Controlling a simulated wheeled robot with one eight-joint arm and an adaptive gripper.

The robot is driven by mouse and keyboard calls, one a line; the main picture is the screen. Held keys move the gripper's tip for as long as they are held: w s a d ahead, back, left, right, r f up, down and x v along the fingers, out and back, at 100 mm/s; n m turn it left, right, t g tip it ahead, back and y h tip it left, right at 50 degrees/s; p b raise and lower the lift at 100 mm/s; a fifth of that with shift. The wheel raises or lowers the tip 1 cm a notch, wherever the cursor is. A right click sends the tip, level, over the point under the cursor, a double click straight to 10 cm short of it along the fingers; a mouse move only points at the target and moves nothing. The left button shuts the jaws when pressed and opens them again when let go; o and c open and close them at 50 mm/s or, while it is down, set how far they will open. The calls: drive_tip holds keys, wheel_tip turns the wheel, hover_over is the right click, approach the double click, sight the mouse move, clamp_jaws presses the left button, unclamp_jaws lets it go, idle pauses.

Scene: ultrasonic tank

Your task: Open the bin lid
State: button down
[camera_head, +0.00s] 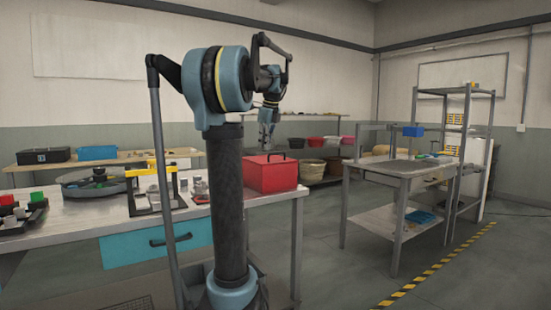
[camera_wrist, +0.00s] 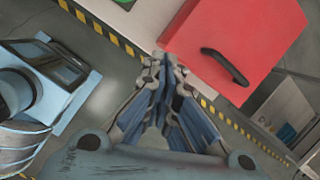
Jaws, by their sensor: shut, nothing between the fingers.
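The red bin (camera_head: 272,179) stands at the right end of the long workbench, with its lid (camera_head: 262,159) down on it. A black handle (camera_head: 268,154) sits on top of the lid. My gripper (camera_head: 267,148) points down and shows in front of or above the bin; the gap is hard to judge. In the wrist view my gripper (camera_wrist: 170,62) is shut and empty. Its fingertips show beside a corner of the red lid (camera_wrist: 270,35), with the black handle (camera_wrist: 226,66) to their right. I cannot tell whether they touch the lid.
The workbench (camera_head: 115,218) also holds a round grey tray (camera_head: 95,187), a black-and-yellow stand (camera_head: 153,190) and small parts. A metal table (camera_head: 400,168) stands to the right, with open floor between. Baskets and bins line a shelf behind.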

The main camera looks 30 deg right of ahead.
sight(276, 162)
drive_tip(key=w+d+r+m, duration=0.25)
drive_tip(key=d+m, duration=0.25)
drive_tip(key=d, duration=0.4)
drive_tip(key=x, duration=0.9)
drive_tip(key=shift+s+a+f, duration=0.1)
drive_tip(key=shift+a+f, duration=0.05)
drive_tip(key=shift+a, duration=0.05)
